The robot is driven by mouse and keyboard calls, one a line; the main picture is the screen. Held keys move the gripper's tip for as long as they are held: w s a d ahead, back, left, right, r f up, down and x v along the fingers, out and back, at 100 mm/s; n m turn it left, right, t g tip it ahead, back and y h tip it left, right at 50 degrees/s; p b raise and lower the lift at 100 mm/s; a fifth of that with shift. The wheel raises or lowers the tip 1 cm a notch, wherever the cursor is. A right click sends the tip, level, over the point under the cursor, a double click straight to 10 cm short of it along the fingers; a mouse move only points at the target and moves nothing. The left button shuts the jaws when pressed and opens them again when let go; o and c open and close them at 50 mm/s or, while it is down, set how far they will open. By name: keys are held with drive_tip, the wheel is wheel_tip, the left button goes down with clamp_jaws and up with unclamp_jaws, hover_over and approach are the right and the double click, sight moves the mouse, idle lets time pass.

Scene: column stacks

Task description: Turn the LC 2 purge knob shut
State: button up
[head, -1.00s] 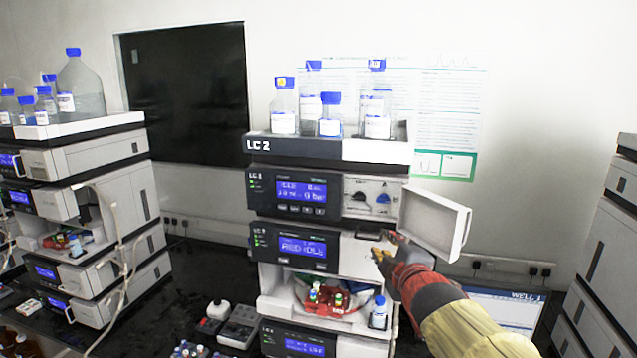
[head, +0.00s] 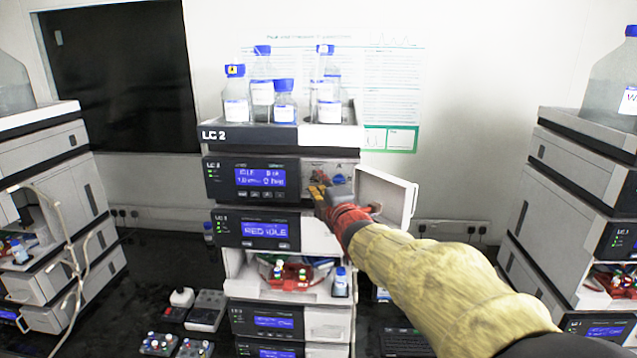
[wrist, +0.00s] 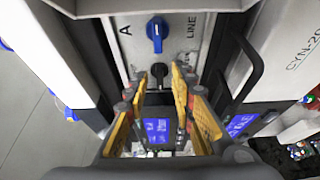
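The LC 2 stack (head: 214,136) stands in the middle of the head view. Its top module has an open front door (head: 386,198) on the right. Behind it, a pale panel carries a blue knob (head: 338,180), which also shows in the wrist view (wrist: 156,35). A black knob (wrist: 158,70) sits beside it on the panel. I cannot read which one is labelled purge. My gripper (head: 320,193) is at the panel, in front of the black knob. In the wrist view its yellow fingers (wrist: 157,82) are apart, with the black knob showing between their tips; contact is not clear.
The open door stands close to the right of my gripper. Blue-capped bottles (head: 284,102) stand on top of the stack. A shelf below holds a red tray (head: 292,277) with vials. Other stacks stand at left (head: 50,150) and right (head: 570,185).

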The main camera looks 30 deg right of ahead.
drive_tip(key=shift+w, duration=0.1)
drive_tip(key=shift+c, duration=0.8)
drive_tip(key=c, duration=0.4)
clamp_jaws()
